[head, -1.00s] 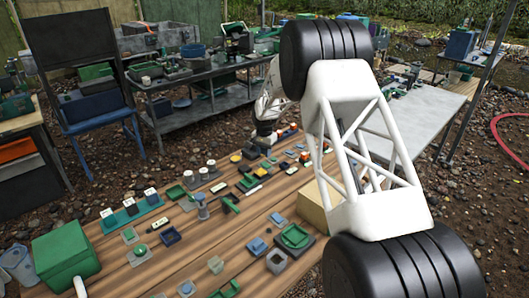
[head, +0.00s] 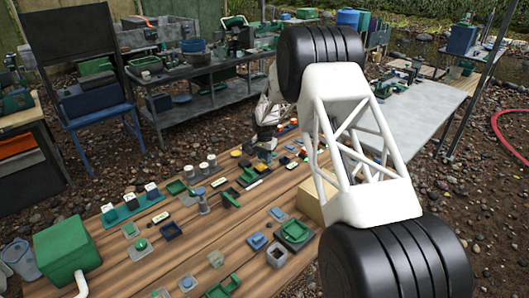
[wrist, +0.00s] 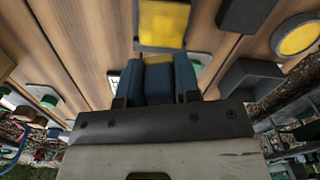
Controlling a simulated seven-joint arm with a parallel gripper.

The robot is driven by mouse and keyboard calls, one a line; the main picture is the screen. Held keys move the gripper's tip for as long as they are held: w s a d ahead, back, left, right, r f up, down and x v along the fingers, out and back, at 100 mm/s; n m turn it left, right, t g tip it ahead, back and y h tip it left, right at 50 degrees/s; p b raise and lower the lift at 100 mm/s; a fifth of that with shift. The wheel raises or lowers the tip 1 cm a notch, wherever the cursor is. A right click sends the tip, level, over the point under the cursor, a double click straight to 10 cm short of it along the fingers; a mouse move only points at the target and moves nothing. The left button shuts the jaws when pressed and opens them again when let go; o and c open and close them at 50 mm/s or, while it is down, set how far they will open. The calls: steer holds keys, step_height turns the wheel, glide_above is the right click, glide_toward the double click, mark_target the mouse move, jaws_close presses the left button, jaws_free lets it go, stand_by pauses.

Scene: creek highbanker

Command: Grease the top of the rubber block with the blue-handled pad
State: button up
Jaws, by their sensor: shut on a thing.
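My gripper (wrist: 155,98) is shut on the blue handle (wrist: 158,84) of the pad, seen at the middle of the wrist view. The pad's underside is hidden, so I cannot tell whether grease is on it. Just beyond it in the wrist view lies a yellow square in a dark blue surround (wrist: 163,24); I cannot tell whether they touch. In the head view my gripper (head: 265,147) is low over the far part of the wooden table, small and partly hidden. I cannot pick out the rubber block with certainty.
A round yellow dish (wrist: 298,40) and a dark block (wrist: 250,78) lie to the right in the wrist view. The wooden table (head: 150,268) is crowded with small items. A green box (head: 66,248) stands at its near left, and a tan block (head: 310,203) beside my arm.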

mark_target(264, 168)
steer(key=shift+f, duration=0.8)
steer(key=shift+s+a+f, duration=0.35)
steer(key=shift+a+f, duration=0.05)
steer(key=shift+f, duration=0.05)
steer(key=shift+s+a+f, duration=0.2)
steer(key=shift+s+a, duration=0.5)
steer(key=shift+s, duration=0.05)
steer(key=shift+s+a+r, duration=0.15)
steer(key=shift+s+a, duration=0.2)
steer(key=shift+a, duration=0.05)
steer(key=shift+s+a, duration=0.5)
steer(key=shift+s, duration=0.05)
steer(key=shift+w+d, duration=1)
steer(key=shift+d, duration=0.05)
steer(key=shift+w+d, duration=1)
steer(key=shift+d, duration=0.1)
steer(key=shift+s+d, duration=0.25)
steer(key=shift+s, duration=0.35)
steer(key=shift+s+a, duration=1.85)
steer(key=shift+a, duration=0.05)
steer(key=shift+w+d, duration=1.85)
steer(key=shift+d, duration=0.05)
steer(key=shift+w+d+r, duration=0.15)
steer(key=shift+w, duration=0.05)
steer(key=shift+r, duration=3.8)
